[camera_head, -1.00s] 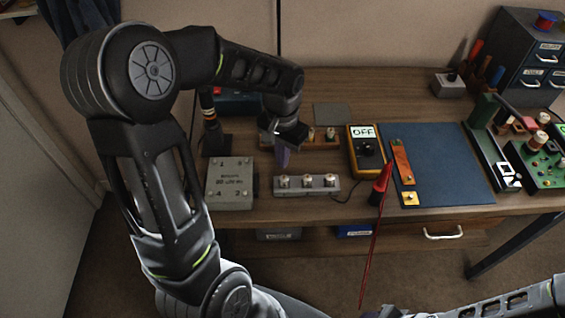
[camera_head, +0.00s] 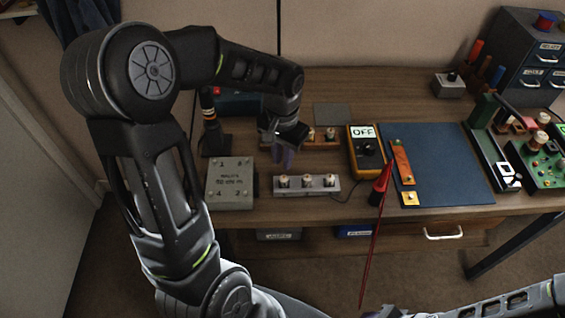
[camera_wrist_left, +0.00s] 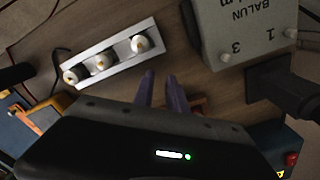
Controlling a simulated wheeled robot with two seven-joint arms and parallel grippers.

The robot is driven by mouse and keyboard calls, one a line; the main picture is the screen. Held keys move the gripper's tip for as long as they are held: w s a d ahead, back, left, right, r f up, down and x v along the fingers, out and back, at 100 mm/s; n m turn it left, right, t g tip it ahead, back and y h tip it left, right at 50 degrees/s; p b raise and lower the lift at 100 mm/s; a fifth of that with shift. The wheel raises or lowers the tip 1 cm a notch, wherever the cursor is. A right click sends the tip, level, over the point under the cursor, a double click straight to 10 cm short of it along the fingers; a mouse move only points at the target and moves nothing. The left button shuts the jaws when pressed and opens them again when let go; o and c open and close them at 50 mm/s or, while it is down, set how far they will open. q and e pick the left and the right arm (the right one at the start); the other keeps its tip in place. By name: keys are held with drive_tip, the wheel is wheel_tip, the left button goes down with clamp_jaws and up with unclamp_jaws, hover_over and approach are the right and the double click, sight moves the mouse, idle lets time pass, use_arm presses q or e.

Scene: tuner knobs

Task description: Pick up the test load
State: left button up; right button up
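No part is clearly labelled as the test load. Small light-topped parts (camera_head: 330,134) stand on a wooden rack (camera_head: 322,143) at the back, partly hidden by my left gripper. My left gripper (camera_head: 284,158) points down between this rack and a metal bar (camera_head: 333,186) with three light knobs. Its two purple fingers are apart with nothing between them; they also show in the left wrist view (camera_wrist_left: 162,92). The metal bar lies ahead of the fingertips there (camera_wrist_left: 118,50). My right arm crosses the lower right corner; its gripper is mostly cut off by the bottom edge.
A grey balun box (camera_head: 231,184) stands left of the bar. A yellow meter (camera_head: 366,150) reading OFF, a red probe (camera_head: 381,184) and a blue mat (camera_head: 445,165) lie to the right. Green boards (camera_head: 540,165) and drawers (camera_head: 530,55) fill the far right.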

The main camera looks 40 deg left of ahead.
use_arm(q)
drive_tip(key=o, duration=0.6)
drive_tip(key=shift+c, duration=0.2)
wheel_tip(320, 180, up, 8)
drive_tip(key=shift+a+b, duration=0.15)
drive_tip(key=shift+b, duration=0.15)
